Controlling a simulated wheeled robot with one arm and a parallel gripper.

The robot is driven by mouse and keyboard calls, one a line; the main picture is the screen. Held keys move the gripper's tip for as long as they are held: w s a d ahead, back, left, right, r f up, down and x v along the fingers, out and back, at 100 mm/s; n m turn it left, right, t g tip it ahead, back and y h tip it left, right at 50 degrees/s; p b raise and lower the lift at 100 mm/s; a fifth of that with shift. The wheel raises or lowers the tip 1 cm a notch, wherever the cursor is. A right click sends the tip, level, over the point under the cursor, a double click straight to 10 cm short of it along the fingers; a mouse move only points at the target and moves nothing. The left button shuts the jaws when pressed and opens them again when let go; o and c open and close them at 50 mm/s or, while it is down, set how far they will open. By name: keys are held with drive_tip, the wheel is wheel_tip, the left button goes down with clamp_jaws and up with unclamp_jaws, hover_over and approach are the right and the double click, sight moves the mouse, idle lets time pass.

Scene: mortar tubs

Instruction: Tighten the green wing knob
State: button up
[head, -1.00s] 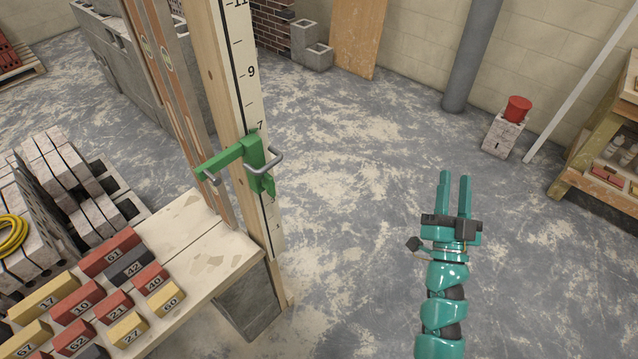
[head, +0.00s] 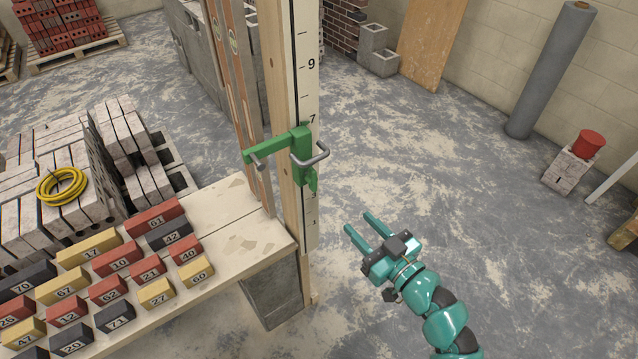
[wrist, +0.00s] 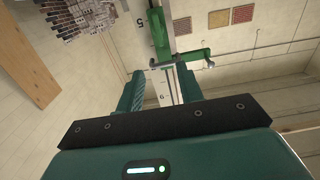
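A green clamp (head: 300,150) sits on the upright wooden post with the number scale, its green arm reaching left. A grey U-shaped handle (head: 310,153) stands out from its front. A green piece (head: 313,181) hangs at its lower right; I cannot tell for sure whether this is the wing knob. My gripper (head: 358,224) is open and empty, to the lower right of the clamp and apart from it, fingers pointing up-left. In the wrist view the clamp (wrist: 160,40) shows beyond the two spread fingers (wrist: 160,80).
A plank bench (head: 235,246) with several numbered red, yellow and dark blocks (head: 120,262) adjoins the post at left. Block stacks and a yellow coil (head: 62,187) lie farther left.

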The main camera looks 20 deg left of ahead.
sight(315, 178)
drive_tip(key=p+x, duration=0.3)
drive_tip(key=x, duration=1.1)
drive_tip(key=shift+w+a+r+p, duration=0.1)
drive_tip(key=shift+a+p, duration=0.05)
drive_tip(key=shift+p, duration=0.25)
drive_tip(key=shift+w+a, duration=0.45)
drive_tip(key=shift+a, duration=0.1)
clamp_jaws()
